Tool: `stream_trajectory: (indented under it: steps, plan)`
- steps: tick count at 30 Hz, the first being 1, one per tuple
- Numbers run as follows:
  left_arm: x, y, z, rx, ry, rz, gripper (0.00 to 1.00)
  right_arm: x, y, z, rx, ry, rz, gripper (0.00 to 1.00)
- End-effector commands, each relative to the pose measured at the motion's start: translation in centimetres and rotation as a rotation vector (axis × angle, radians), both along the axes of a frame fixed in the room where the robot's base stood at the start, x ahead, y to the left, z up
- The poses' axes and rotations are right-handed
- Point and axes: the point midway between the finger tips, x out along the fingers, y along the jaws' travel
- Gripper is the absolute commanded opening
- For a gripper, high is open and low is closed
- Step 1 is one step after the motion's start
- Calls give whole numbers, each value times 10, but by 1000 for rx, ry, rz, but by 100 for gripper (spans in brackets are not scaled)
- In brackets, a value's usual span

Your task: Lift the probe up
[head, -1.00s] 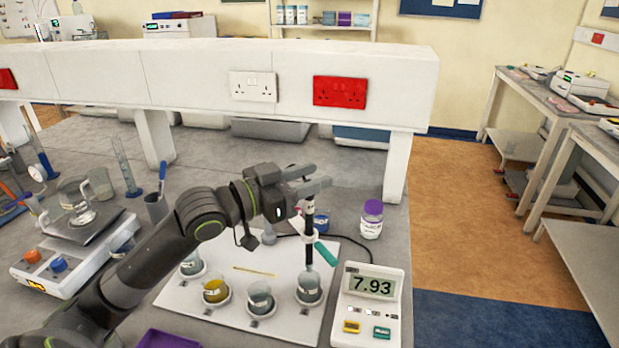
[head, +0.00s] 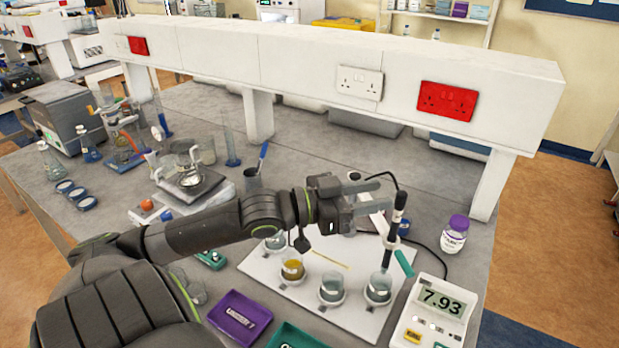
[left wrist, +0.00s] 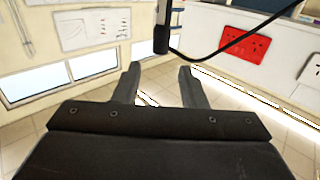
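The black probe (head: 397,222) stands nearly upright in a white stand with a teal clip (head: 404,263). Its lower end is at the rightmost beaker (head: 378,288), and its cable curves off behind. My left gripper (head: 385,192) is open and empty, just left of the probe's upper part. In the left wrist view, the probe (left wrist: 162,30) hangs beyond the gap between the two spread fingertips (left wrist: 158,72), apart from them. My right gripper is not in view.
A white board (head: 345,315) holds several beakers. A pH meter (head: 432,313) reading 7.93 stands at right, and a purple-capped bottle (head: 455,234) behind it. A purple tray (head: 239,317) lies in front. The white shelf (head: 300,65) runs along the back.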

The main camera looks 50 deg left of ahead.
Motion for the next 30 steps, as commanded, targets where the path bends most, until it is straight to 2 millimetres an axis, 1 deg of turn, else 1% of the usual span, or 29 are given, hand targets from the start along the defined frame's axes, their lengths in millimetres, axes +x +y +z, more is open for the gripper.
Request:
stream_trajectory:
  steps: [1,11,18,24,30]
  plan:
    - [-5,4,4,1,6,2,38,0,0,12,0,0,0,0]
    - [-37,22,4,3,5,3,38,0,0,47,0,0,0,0]
    - [-63,38,4,3,5,2,38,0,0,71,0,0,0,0]
    - [-82,49,3,1,2,2,38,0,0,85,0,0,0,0]
    - [-93,55,2,0,-1,0,38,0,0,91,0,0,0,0]
